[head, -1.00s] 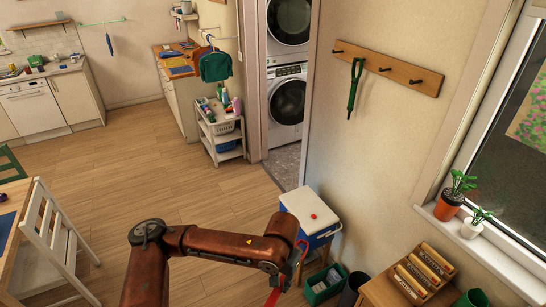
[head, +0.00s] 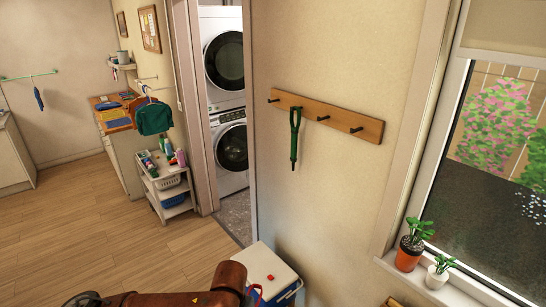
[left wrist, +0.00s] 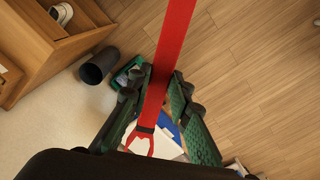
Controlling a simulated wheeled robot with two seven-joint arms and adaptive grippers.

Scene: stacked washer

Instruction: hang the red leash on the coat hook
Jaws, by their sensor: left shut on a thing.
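The red leash (left wrist: 172,45) runs as a flat strap between the fingers of my left gripper (left wrist: 157,82) in the left wrist view, with a forked end (left wrist: 140,138) nearer the camera. My left gripper is shut on it. In the head view my left arm shows at the bottom, and only a small red bit of leash (head: 254,292) shows beside it; the gripper itself is hidden or out of frame. The wooden coat hook rack (head: 340,121) with several dark hooks is on the wall. A green leash (head: 294,150) hangs from one hook; others are bare. My right gripper is not in view.
A white and blue cooler (head: 285,272) stands below the rack by the wall. Potted plants (head: 409,255) stand on the window sill at right. A stacked washer (head: 231,147) is in the doorway. The wall around the rack is clear.

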